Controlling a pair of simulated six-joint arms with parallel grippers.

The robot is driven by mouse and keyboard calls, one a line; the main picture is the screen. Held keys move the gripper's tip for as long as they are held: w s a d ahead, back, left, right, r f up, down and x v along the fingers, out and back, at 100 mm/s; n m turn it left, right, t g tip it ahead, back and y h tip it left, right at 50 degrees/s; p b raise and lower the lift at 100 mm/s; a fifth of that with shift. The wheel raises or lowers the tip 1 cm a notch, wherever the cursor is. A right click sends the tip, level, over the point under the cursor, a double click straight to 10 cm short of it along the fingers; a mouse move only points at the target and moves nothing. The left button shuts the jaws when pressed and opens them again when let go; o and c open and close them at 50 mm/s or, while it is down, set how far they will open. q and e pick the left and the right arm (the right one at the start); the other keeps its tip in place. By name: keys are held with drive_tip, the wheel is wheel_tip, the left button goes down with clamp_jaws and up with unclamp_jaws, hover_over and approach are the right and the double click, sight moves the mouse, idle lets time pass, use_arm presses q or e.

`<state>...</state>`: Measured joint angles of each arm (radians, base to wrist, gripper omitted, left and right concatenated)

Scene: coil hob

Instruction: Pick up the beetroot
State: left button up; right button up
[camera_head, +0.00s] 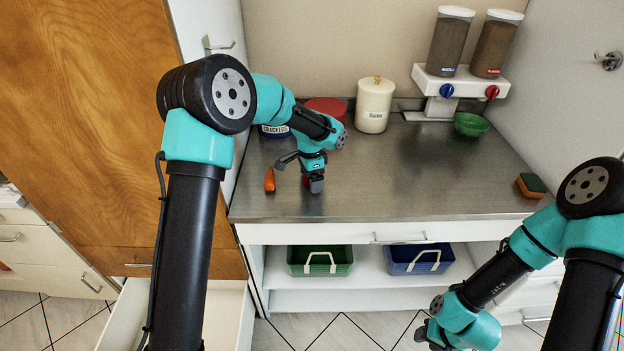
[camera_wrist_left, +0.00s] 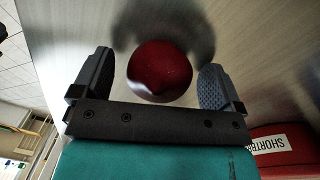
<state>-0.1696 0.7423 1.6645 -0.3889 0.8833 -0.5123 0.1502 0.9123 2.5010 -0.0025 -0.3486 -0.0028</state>
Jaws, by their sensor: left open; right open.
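The beetroot (camera_wrist_left: 160,71) is a dark red, round thing on the metal worktop. In the left wrist view it sits between the two spread fingers of my left gripper (camera_wrist_left: 157,82), with gaps on both sides. In the head view my left gripper (camera_head: 300,170) points down at the left part of the worktop and largely hides the beetroot. My left gripper is open and holds nothing. My right gripper (camera_head: 426,336) is low at the bottom edge of the head view, in front of the counter and well away from the beetroot; it is open.
An orange carrot-like thing (camera_head: 269,180) lies just left of my left gripper. A cream canister (camera_head: 374,106), a red-lidded tin (camera_head: 325,105), a dispenser (camera_head: 460,77) and a green bowl (camera_head: 471,125) stand behind. A sponge (camera_head: 531,186) lies right. The worktop's middle is clear.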

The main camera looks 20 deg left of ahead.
use_arm(q)
drive_tip(key=c, duration=1)
drive_tip(key=shift+r, duration=0.15)
drive_tip(key=shift+r, duration=1.5)
drive_tip(key=shift+s+d+r, duration=0.1)
drive_tip(key=shift+s+r, duration=0.05)
drive_tip(key=shift+s, duration=0.1)
drive_tip(key=s+d, duration=0.1)
drive_tip(key=s, duration=0.4)
drive_tip(key=s+d+r, duration=0.1)
drive_tip(key=s+d, duration=0.1)
drive_tip(key=s, duration=0.3)
drive_tip(key=s+d, duration=0.1)
drive_tip(key=s, duration=0.4)
drive_tip(key=shift+d+r, duration=0.15)
drive_tip(key=shift+r, duration=0.05)
drive_tip(key=shift+w, duration=0.1)
